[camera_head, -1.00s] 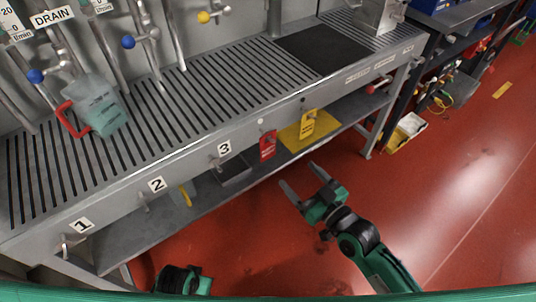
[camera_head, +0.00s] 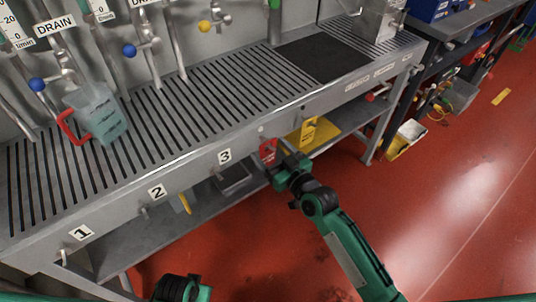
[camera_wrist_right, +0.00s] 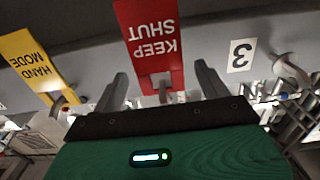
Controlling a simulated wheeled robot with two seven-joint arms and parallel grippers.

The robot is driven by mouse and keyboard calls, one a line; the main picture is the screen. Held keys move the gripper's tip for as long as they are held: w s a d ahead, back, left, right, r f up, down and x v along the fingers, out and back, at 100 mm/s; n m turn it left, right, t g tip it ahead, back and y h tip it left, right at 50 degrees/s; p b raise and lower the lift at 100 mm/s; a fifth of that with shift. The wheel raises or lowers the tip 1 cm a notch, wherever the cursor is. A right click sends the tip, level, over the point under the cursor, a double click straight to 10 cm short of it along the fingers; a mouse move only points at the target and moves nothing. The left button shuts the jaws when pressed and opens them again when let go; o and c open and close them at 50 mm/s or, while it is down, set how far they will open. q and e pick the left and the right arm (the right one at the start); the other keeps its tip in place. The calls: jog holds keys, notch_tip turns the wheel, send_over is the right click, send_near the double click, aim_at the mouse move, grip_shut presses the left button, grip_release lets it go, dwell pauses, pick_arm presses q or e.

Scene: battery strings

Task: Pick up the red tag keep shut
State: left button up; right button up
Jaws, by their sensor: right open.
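The red tag (camera_head: 268,150) reading KEEP SHUT hangs at the front edge of the grated bench, right of the number 3 label. In the right wrist view the red tag (camera_wrist_right: 152,42) shows upside down, between and just beyond the two fingers. My right gripper (camera_head: 279,152) is at the tag, open; it also shows in the right wrist view (camera_wrist_right: 163,85). I cannot tell whether a finger touches the tag. My left gripper (camera_head: 182,288) is only partly visible at the bottom edge, and its fingers cannot be made out.
A yellow HAND MODE tag (camera_head: 308,128) hangs just right of the red tag. A lower shelf (camera_head: 130,240) runs under the bench. A clear jug (camera_head: 98,117) with a red handle stands on the grating. Open red floor (camera_head: 430,215) lies to the right.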

jog(key=shift+w, duration=0.1)
jog(key=shift+a, duration=0.1)
jog(key=c, duration=1)
jog(key=shift+c, duration=0.2)
jog(key=shift+r, duration=0.15)
